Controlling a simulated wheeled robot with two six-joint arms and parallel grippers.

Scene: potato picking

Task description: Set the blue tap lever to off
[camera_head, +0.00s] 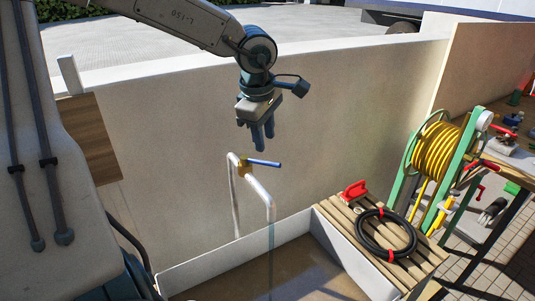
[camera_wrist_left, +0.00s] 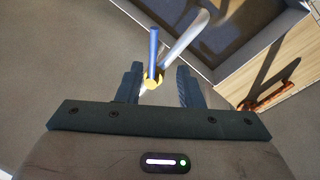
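The blue tap lever (camera_head: 265,163) sits on a brass valve (camera_head: 243,166) on a white bent pipe (camera_head: 258,190). It points right in the head view, at an angle to the spout. A thin bluish stream (camera_head: 271,245) runs down from the spout's end. My left gripper (camera_head: 263,142) is just above the lever, fingers down. In the left wrist view its fingers (camera_wrist_left: 159,85) are apart, with the brass valve (camera_wrist_left: 152,80) seen between them and the lever (camera_wrist_left: 153,46) pointing up. Contact is not visible. My right gripper is not in view.
A white-walled trough (camera_head: 225,262) with brownish water is below the spout. A slatted wooden top (camera_head: 347,222) on its right carries a coiled black hose (camera_head: 386,233) and a red-handled tool (camera_head: 355,190). A yellow hose reel (camera_head: 437,150) stands further right. A pale wall (camera_head: 340,120) is behind.

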